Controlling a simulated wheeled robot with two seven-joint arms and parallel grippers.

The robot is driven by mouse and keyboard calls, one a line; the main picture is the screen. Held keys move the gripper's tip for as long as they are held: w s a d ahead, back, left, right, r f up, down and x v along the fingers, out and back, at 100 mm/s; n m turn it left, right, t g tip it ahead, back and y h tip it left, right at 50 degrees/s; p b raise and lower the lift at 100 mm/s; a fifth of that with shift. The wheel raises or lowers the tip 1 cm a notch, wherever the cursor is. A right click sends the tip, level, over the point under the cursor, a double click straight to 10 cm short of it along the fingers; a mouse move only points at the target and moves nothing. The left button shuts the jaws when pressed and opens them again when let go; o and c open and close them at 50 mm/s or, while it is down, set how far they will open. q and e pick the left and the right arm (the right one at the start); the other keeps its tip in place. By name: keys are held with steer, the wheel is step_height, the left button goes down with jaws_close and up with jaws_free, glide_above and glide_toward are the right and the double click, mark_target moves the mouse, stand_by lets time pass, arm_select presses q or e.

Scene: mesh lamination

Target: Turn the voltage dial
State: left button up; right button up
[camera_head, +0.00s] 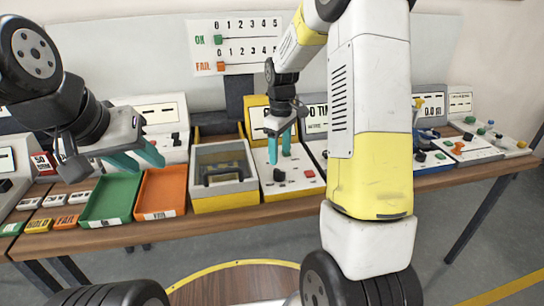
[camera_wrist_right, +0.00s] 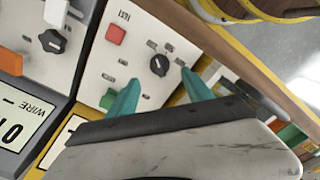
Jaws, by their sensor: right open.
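A black dial (camera_head: 279,175) sits on a white and yellow test panel (camera_head: 290,188), beside a red button (camera_head: 309,173). In the right wrist view the dial (camera_wrist_right: 159,65) has a pale pointer mark. My right gripper (camera_head: 279,147) is open and points down above this panel. In the right wrist view its teal fingertips (camera_wrist_right: 160,78) lie on either side of the dial, apart from each other; contact with the dial cannot be told. A voltage label on the dial is not legible. My left gripper (camera_head: 137,158) is open and empty, above the green tray.
A green tray (camera_head: 84,217), an orange tray (camera_head: 145,209) and a grey-yellow box (camera_head: 245,201) stand left of the panel. Another panel with a black dial (camera_wrist_right: 52,41) and orange switch (camera_wrist_right: 11,61) is alongside. My right arm hides part of the table.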

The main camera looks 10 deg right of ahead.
mark_target(280, 170)
step_height(280, 170, down, 8)
stand_by(0.5)
jaws_close()
